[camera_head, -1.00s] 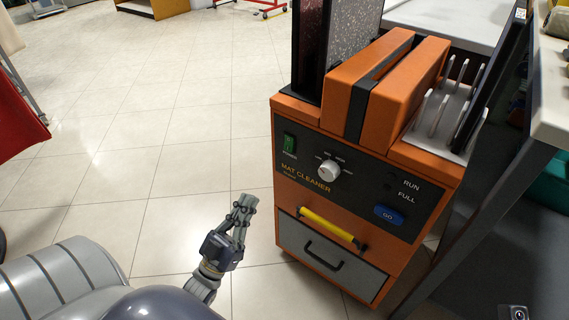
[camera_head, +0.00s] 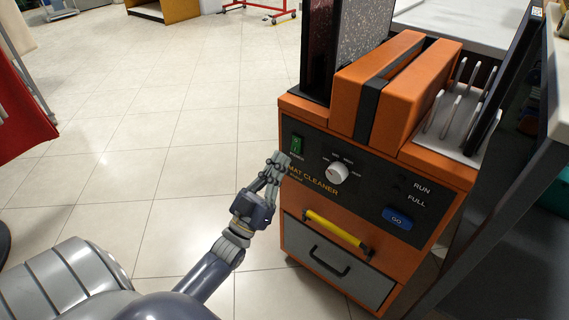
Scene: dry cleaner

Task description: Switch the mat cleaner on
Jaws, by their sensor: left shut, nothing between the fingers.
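The mat cleaner (camera_head: 390,172) is an orange machine with a dark front panel, right of centre. Its green power switch (camera_head: 297,144) is at the panel's upper left. A white dial (camera_head: 338,173) is in the middle, and a blue GO button (camera_head: 397,218) is at the lower right. My left gripper (camera_head: 278,164) is shut and empty, its fingertips just below and left of the power switch in the picture. It overlaps the panel's left edge; I cannot tell whether it touches. My right gripper is not in view.
A yellow handle (camera_head: 338,231) and a grey drawer (camera_head: 335,262) with a black pull are on the cleaner's lower front. A dark-sided shelf is close on the right. Tiled floor (camera_head: 150,130) is open to the left.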

